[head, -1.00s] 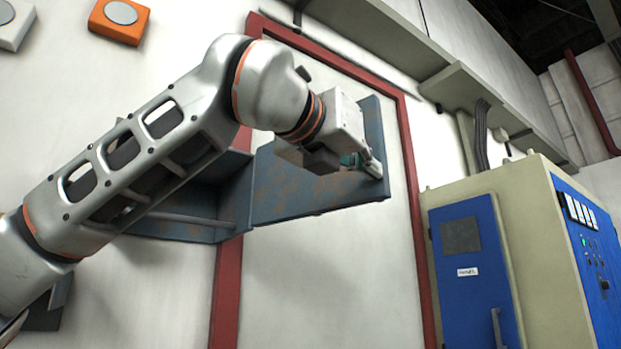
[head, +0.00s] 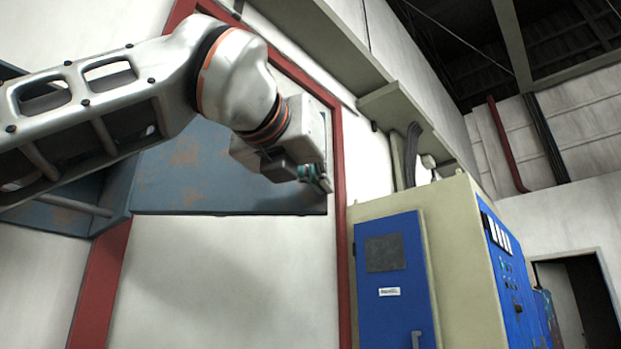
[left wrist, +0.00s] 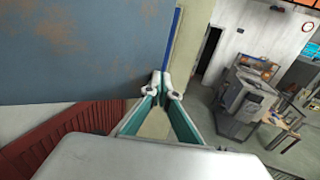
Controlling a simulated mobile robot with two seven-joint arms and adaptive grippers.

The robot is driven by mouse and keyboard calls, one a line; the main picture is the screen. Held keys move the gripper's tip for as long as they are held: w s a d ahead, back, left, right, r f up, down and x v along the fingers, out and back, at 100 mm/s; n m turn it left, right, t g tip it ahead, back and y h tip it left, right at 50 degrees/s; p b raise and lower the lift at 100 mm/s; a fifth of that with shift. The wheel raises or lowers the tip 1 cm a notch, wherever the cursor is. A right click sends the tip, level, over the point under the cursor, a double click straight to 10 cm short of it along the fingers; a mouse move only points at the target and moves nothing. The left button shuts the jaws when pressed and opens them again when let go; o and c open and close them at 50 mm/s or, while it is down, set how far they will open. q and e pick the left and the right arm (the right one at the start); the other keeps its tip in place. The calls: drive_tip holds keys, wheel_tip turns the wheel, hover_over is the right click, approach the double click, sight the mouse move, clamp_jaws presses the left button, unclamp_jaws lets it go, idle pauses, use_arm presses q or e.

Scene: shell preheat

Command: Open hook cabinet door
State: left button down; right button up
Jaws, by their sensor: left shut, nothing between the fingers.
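The hook cabinet is a rusty blue-grey metal box on the wall, and its side (head: 118,195) shows at the left. Its door (head: 175,180) stands swung out to the right of the box as a wide panel. My left gripper (head: 318,180) is at the door's free right edge, with its fingers shut and nothing between them. The left wrist view shows the fingertips (left wrist: 162,84) together beside the edge of the door (left wrist: 75,50). I cannot tell whether they touch it. My arm hides part of the cabinet. My right gripper is not in view.
A cream electrical cabinet with a blue door (head: 392,280) stands to the right. A red frame (head: 100,285) runs on the white wall behind the door.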

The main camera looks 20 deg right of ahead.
use_arm(q)
drive_tip(key=shift+w+d, duration=0.3)
drive_tip(key=shift+w, duration=0.25)
drive_tip(key=shift+w+d, duration=0.3)
drive_tip(key=shift+w, duration=0.25)
drive_tip(key=v, duration=1.2)
